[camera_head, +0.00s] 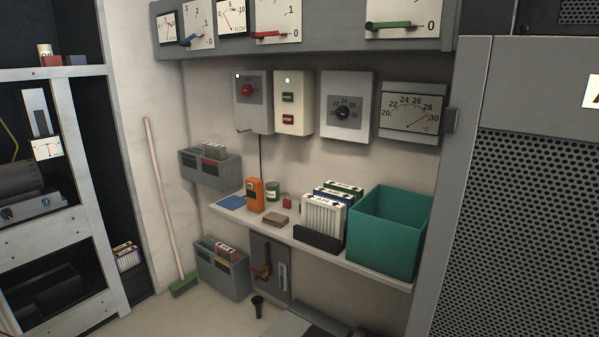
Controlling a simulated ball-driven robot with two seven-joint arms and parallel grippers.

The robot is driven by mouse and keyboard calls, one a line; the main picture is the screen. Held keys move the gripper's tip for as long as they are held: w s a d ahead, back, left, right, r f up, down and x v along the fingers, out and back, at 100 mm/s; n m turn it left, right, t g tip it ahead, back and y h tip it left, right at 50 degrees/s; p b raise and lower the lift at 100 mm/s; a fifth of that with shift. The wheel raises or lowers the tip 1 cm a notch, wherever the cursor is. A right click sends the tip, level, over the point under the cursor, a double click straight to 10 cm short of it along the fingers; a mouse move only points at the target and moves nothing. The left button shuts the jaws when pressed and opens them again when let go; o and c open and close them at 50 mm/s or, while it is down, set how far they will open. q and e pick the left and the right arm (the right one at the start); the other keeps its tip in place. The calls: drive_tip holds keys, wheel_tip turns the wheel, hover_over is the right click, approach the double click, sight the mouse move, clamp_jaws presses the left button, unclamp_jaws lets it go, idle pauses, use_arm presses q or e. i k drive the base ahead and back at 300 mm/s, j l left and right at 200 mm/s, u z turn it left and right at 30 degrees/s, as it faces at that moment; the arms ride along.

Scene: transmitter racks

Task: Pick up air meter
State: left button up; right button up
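An orange upright handheld device (255,196) stands on the left part of the wall shelf (373,271). It has a small dark patch on its front and looks like the air meter, but I cannot read any label on it. Nothing covers the device from the front. Neither of my grippers is in view.
A small brown block (276,220), white-fronted filters (323,218) and a teal bin (385,240) stand along the shelf. A grey perforated cabinet (520,200) closes off the right. A broom (168,210) leans at the left. Floor (180,315) shows at lower left.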

sight(255, 188)
drive_tip(key=i+j+z, duration=0.65)
drive_tip(key=j+z, duration=0.2)
